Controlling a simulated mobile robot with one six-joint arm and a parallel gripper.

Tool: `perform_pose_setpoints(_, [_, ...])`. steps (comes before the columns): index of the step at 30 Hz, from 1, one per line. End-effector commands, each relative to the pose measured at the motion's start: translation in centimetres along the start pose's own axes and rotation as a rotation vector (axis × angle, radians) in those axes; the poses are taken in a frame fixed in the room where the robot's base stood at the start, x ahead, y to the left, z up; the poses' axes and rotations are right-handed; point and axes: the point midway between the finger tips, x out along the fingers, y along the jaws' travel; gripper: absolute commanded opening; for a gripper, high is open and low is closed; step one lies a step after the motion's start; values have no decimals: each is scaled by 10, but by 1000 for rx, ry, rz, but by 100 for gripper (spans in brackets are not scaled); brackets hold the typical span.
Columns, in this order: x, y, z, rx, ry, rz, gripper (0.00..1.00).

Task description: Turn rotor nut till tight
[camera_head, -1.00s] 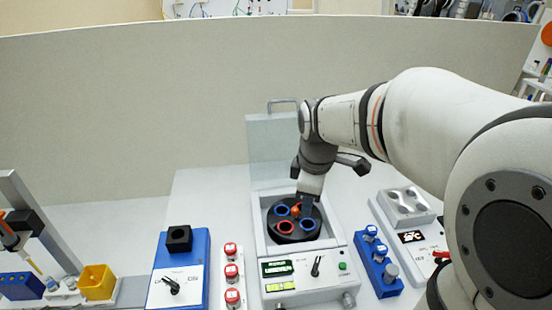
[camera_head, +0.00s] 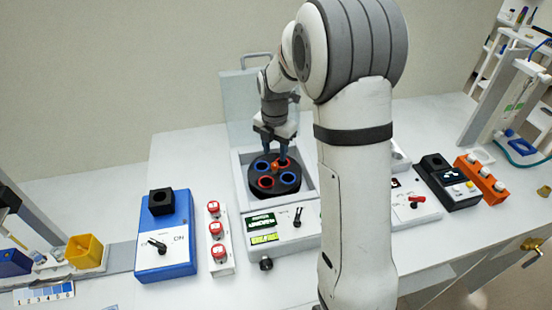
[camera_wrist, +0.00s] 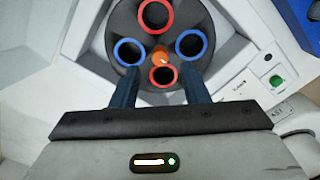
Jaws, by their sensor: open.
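The centrifuge (camera_head: 278,222) stands open in the middle of the bench, its clear lid (camera_head: 243,88) raised behind. Its black rotor (camera_head: 258,190) carries red- and blue-ringed holes. The orange rotor nut (camera_wrist: 159,55) sits at the rotor's centre and shows small in the head view (camera_head: 276,167). My gripper (camera_head: 274,156) points down over the rotor, at its far side. In the wrist view my gripper (camera_wrist: 160,80) is open, its blue fingers apart on either side of the near red hole. The nut lies just beyond the fingertips; I cannot tell whether they touch anything.
A yellow bin (camera_head: 85,251) is further left. My arm hides the bench right of the centrifuge.

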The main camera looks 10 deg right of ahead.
Motion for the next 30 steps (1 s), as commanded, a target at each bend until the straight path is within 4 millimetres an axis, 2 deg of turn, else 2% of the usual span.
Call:
perform_pose_setpoints(3, [19,-1,0,1,3,-3,41])
perform_pose_setpoints(9, [40,0,0,2,0,-1,41])
perform_pose_setpoints(19, [45,0,0,3,-1,1,41])
perform_pose_setpoints(30, [44,-1,1,4,-1,1,11])
